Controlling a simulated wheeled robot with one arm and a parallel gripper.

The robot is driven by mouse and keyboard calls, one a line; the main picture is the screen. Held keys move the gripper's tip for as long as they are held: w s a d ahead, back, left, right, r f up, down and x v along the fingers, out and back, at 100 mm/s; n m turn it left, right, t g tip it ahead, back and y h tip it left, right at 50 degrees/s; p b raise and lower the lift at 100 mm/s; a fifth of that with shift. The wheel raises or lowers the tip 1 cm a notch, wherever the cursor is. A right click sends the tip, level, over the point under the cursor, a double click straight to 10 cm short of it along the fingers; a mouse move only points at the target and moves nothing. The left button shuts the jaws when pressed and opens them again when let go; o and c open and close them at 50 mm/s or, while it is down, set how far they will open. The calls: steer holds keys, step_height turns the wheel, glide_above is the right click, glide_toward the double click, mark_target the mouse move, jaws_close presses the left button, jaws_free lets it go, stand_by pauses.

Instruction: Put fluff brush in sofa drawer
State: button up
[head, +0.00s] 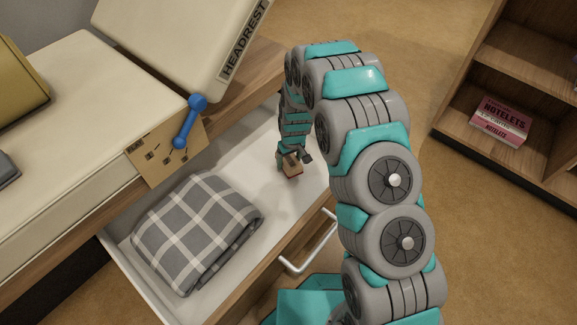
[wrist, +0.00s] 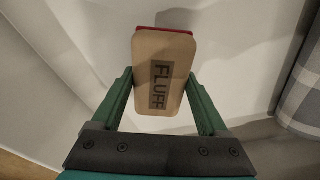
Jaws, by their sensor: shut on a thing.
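The fluff brush (wrist: 164,65) is a tan block marked FLUFF with a red edge. My gripper (wrist: 162,88) is shut on it, one green finger on each side. In the head view the brush (head: 292,165) and my gripper (head: 293,158) are over the inside of the open sofa drawer (head: 298,120), at its far right part. The drawer is white inside with a wooden front and a metal handle. I cannot tell whether the brush touches the drawer floor.
A grey checked blanket (head: 198,232) lies folded in the drawer's near left part. The cream sofa (head: 75,115) with its headrest (head: 185,35) stands above. A blue dumbbell-shaped thing (head: 190,122) lies over a cardboard piece (head: 158,160). Pink notelet boxes (head: 500,121) sit on a shelf at right.

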mark_target(289, 165)
step_height(289, 165, down, 3)
steer(key=shift+f, duration=0.1)
steer(key=o, duration=1.2)
